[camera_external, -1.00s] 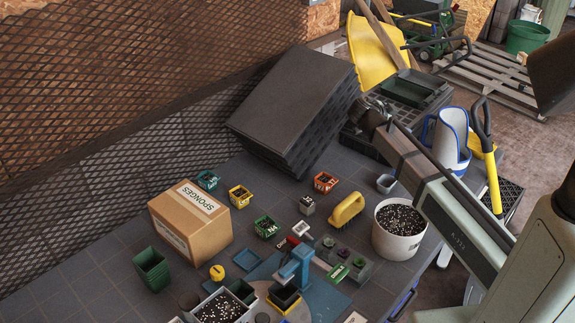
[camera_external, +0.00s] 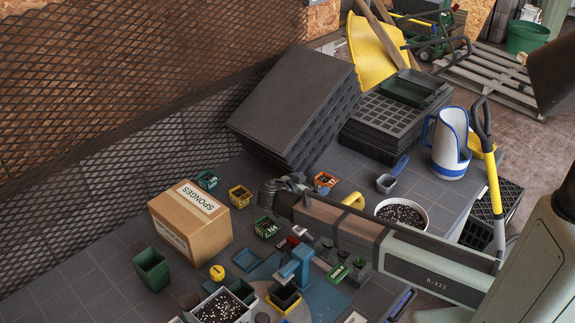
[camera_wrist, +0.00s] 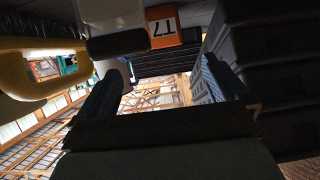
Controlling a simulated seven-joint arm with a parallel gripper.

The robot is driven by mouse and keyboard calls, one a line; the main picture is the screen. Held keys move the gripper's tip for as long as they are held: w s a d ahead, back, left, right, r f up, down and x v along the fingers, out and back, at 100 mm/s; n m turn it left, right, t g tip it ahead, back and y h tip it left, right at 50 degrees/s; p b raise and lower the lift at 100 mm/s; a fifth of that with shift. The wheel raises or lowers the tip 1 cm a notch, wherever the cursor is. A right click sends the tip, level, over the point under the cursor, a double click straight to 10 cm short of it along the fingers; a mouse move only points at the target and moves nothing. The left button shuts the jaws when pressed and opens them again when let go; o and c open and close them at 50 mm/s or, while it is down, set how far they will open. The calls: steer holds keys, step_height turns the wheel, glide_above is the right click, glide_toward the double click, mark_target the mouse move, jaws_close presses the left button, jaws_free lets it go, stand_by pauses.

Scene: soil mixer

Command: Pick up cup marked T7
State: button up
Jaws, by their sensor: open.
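The cup marked T7 (camera_wrist: 163,27) shows at the top of the wrist view, with an orange label whose characters appear upside down. It lies beyond the gap between my fingers, and nothing is held. In the external view an orange cup (camera_external: 325,178) stands on the table and is partly hidden by my arm; its marking is too small to read. My gripper (camera_external: 272,192) is low over the table there, left of the orange cup. In the wrist view my gripper (camera_wrist: 155,88) is open, with one finger on each side of an empty gap.
The sponges box (camera_external: 192,222) is further left. A tilted stack of dark trays (camera_external: 295,105) rises behind. A yellow-handled tool (camera_external: 353,200) is partly hidden by my arm.

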mark_target(330, 178)
steer(key=shift+x, duration=3.6)
steer(key=c, duration=1)
steer(key=shift+r, duration=0.1)
